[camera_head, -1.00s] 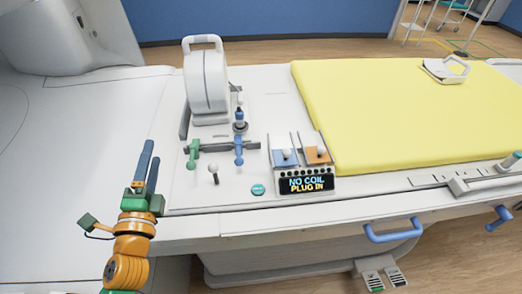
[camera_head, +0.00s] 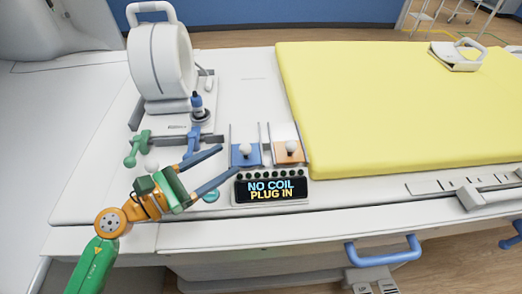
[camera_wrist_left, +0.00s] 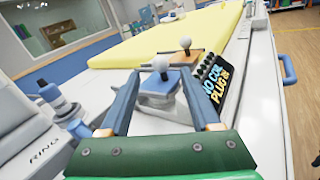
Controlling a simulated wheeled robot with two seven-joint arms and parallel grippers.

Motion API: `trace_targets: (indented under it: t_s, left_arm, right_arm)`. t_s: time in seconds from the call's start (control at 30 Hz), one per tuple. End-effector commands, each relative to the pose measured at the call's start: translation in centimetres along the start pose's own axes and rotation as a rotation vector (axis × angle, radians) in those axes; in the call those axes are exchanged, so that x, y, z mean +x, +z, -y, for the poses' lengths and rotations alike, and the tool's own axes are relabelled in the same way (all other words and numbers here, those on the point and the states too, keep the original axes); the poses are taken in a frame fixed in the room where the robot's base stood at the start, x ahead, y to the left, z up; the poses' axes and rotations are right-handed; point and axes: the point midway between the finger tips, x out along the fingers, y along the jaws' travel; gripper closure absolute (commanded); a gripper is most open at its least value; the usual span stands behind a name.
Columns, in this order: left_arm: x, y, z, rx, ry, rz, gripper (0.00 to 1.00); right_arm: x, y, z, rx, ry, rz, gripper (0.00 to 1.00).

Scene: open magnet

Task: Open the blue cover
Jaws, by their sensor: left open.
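The blue cover (camera_head: 246,157) is a flat blue plate with a white ball knob, set between upright rails on the white bed end, just above the display. It also shows in the left wrist view (camera_wrist_left: 153,85), between and beyond the fingertips. My left gripper (camera_head: 224,162) is open and empty, its two blue fingers pointing toward the cover from the left. The fingers are apart from the knob as far as I can see. My right gripper is not in view.
An orange cover (camera_head: 289,154) with a white knob sits right of the blue one. A "NO COIL PLUG IN" display (camera_head: 271,189) stands in front. Green (camera_head: 137,148) and blue (camera_head: 193,143) handles and a white ring-shaped coil (camera_head: 162,62) lie left. A yellow mattress (camera_head: 400,100) fills the right.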

Motion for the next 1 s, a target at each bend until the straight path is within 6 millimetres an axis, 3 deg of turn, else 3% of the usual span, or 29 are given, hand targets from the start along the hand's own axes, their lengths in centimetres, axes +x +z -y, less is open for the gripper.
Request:
trace_targets:
  t_s: [0.07, 0.2, 0.4, 0.7, 0.93, 1.0]
  left_arm:
    - [0.5, -0.2, 0.0, -0.001, 0.001, 0.002, 0.36]
    - [3.2, 0.5, -0.1, -0.004, 0.001, 0.005, 0.36]
    - [6.5, 0.1, -0.1, -0.004, 0.002, 0.003, 0.36]
    - [7.1, -0.1, 0.0, -0.002, 0.001, 0.001, 0.36]
    - [7.1, -0.1, 0.0, -0.003, 0.001, 0.001, 0.98]
    - [7.1, -0.1, 0.0, -0.003, 0.001, 0.001, 1.00]
  right_arm:
    - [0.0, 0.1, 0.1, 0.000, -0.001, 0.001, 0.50]
    - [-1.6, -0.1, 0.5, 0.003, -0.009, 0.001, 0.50]
    - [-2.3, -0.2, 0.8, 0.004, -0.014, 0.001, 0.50]
    - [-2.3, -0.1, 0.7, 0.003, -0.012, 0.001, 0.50]
    - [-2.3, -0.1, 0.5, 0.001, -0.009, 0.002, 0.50]
    - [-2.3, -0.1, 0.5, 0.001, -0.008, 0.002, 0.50]
